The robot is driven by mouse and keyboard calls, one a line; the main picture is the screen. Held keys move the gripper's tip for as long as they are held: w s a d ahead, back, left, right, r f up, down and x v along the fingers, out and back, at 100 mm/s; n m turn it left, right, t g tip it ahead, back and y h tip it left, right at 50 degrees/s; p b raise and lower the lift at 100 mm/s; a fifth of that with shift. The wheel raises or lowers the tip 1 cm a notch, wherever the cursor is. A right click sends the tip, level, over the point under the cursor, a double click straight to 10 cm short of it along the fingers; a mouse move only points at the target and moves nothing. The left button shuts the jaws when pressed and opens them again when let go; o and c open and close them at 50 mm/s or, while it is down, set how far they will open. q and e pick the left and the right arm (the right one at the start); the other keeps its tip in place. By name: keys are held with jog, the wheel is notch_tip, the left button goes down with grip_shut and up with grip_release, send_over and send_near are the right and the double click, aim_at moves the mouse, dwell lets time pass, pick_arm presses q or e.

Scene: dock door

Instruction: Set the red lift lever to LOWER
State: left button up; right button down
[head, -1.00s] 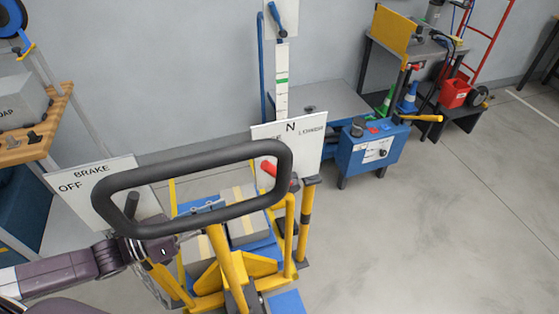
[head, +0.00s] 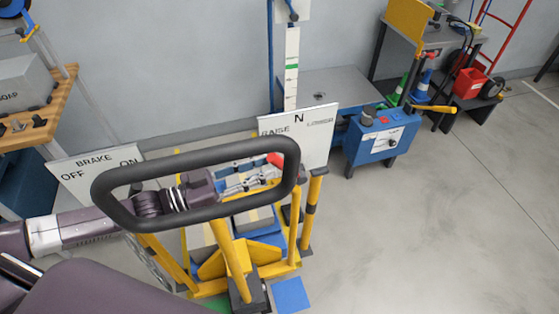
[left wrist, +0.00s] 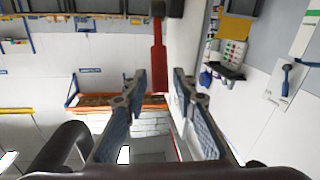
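The lift panel (head: 318,150) is a white board marked RAISE, N and LOWER, behind the black loop handle (head: 195,147) of the yellow truck. The red lift lever (head: 276,160) shows its red end below the word RAISE, left of N; the rest is partly hidden by the loop. It also shows in the left wrist view (left wrist: 158,68), hanging from the top with its end near the fingertip gap. My left gripper (head: 262,181) reaches through the loop, close to the lever. Its two fingers (left wrist: 160,78) are apart, with no grip on the lever. My right gripper is out of view.
A brake panel (head: 97,178) marked OFF and ON stands at left. The black loop surrounds my left wrist. A blue control box (head: 378,140) with a lift table (head: 325,88) stands behind. Open floor (head: 430,230) lies at right.

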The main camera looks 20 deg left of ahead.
aim_at(279, 162)
pick_arm(q)
jog(key=shift+x, duration=2.5)
grip_shut()
